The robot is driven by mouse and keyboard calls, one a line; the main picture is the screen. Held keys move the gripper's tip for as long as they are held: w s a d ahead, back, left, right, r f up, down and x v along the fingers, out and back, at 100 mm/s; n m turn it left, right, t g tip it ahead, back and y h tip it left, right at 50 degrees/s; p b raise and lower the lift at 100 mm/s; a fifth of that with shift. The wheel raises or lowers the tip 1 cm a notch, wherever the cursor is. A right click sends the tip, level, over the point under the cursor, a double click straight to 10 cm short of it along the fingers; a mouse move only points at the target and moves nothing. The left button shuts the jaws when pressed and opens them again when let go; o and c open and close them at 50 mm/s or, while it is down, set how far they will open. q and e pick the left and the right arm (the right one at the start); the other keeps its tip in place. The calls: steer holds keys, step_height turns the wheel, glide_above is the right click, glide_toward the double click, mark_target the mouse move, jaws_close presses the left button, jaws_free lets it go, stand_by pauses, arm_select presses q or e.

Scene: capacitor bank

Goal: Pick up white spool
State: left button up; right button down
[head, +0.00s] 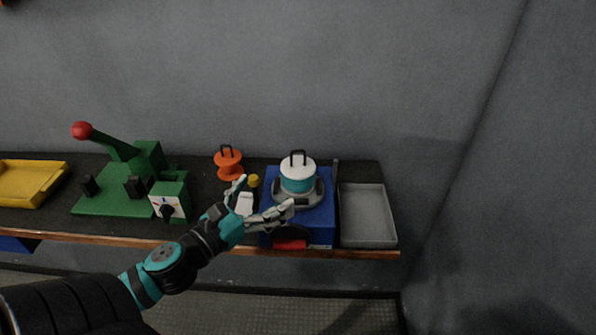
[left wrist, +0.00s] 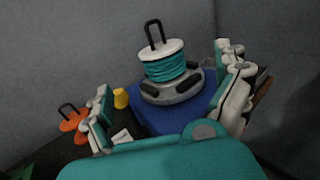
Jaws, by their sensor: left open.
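The white spool (head: 298,175), wound with teal material and topped by a black handle, stands upright on a grey round base on a blue box (head: 322,219). In the left wrist view the spool (left wrist: 162,62) is beyond the fingers, near the middle. My left gripper (head: 265,192) is open and empty, in front of and to the left of the spool, not visibly touching it. Its two fingers (left wrist: 168,100) spread to either side in the left wrist view. My right gripper is not in view.
An orange spool (head: 229,165) and a small yellow piece (head: 253,181) stand left of the blue box. A grey tray (head: 367,215) is at the right. A green lever device (head: 121,196) and a yellow tray (head: 30,183) are at the left. A wall stands behind the bench.

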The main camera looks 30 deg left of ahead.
mark_target(287, 177)
arm_select(q)
steer(key=w+p, duration=0.1)
steer(key=w, duration=0.3)
steer(key=shift+w+d, duration=0.15)
steer(key=shift+w, duration=0.1)
steer(key=shift+w+d+r+p, duration=0.1)
steer(key=shift+w+r+p, duration=0.1)
steer(key=shift+w+p, duration=0.3)
steer(key=w+p, duration=0.1)
steer(key=w, duration=0.2)
steer(key=shift+w+d, duration=0.15)
steer(key=shift+w, duration=0.05)
steer(key=shift+w+d+f, duration=0.1)
steer(key=shift+w+f, duration=0.1)
steer(key=shift+w, duration=0.25)
steer(key=shift+s, duration=0.1)
steer(key=shift+c, duration=0.7)
steer(key=c, duration=1.2)
